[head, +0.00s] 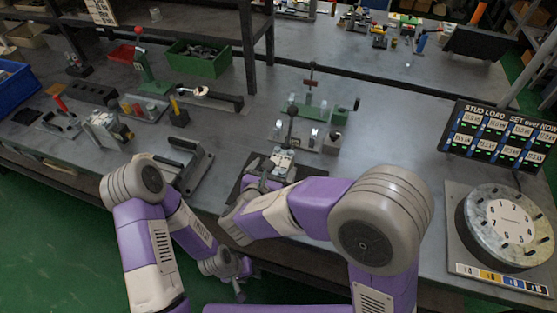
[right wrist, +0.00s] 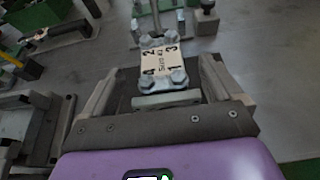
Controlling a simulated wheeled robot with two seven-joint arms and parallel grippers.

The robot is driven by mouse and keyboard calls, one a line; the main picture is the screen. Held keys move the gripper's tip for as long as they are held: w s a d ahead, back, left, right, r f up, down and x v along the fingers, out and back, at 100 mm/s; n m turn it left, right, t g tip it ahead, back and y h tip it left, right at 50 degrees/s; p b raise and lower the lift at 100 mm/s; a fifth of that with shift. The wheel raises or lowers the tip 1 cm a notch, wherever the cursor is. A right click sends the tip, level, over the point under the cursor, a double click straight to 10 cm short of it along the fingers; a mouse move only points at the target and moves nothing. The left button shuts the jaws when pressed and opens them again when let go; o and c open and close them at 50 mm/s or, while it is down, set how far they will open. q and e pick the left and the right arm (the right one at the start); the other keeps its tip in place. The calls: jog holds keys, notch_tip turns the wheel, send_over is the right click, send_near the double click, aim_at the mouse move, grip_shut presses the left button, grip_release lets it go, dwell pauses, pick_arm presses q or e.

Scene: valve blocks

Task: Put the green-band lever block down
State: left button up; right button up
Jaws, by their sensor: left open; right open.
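The lever block (right wrist: 160,65) stands upright in the right wrist view, with a numbered plate, corner bolts and a pale green strip at its near side. In the head view the block (head: 284,158) sits on a dark plate (head: 240,187) near the table's front edge, its lever pointing up. My right gripper (right wrist: 157,88) is open, with one finger on each side of the block; contact is not clear. In the head view my right arm partly hides it. My left gripper (head: 241,278) is open, low in front of the table edge, away from the block.
Behind the block stands a green-based fixture (head: 308,110) with a lever. A grey device with a black handle (head: 183,160) is to the left. A round dial (head: 508,225) and a stud load display (head: 500,135) are at the right. Table between block and display is clear.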

jog(key=p+v, duration=0.1)
jog(key=v, duration=0.5)
jog(key=shift+s, duration=0.3)
jog(key=shift+a+r, duration=0.1)
